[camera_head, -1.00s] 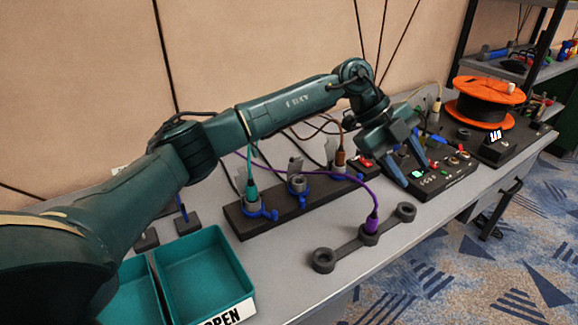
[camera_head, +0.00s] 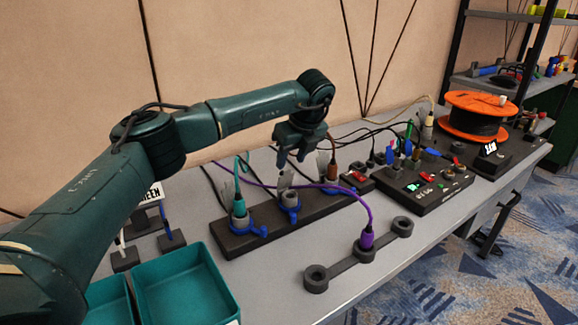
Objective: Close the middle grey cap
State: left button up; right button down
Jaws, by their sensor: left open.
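The middle grey cap (camera_head: 286,180) stands raised behind the middle socket (camera_head: 290,199) of the black strip (camera_head: 262,233). That socket has a blue collar and no plug in it. The socket to its left (camera_head: 239,212) holds a teal plug. The one to its right holds a brown plug (camera_head: 333,170), with another grey cap (camera_head: 322,164) raised beside it. My left gripper (camera_head: 291,163) hangs just above and behind the middle cap, fingers pointing down, open and empty. Whether a finger touches the cap, I cannot tell. My right gripper is not in view.
A purple plug (camera_head: 366,239) stands in the middle of a dark three-ring holder (camera_head: 342,267) in front. Teal trays (camera_head: 187,285) stand at front left. A black control box (camera_head: 422,186) and an orange spool (camera_head: 478,116) are to the right. Cables run behind the strip.

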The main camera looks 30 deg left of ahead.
aim_at(288, 171)
pick_arm(q)
jog(key=x, duration=0.3)
jog(key=shift+f, duration=0.25)
jog(key=shift+c, duration=0.5)
grip_shut()
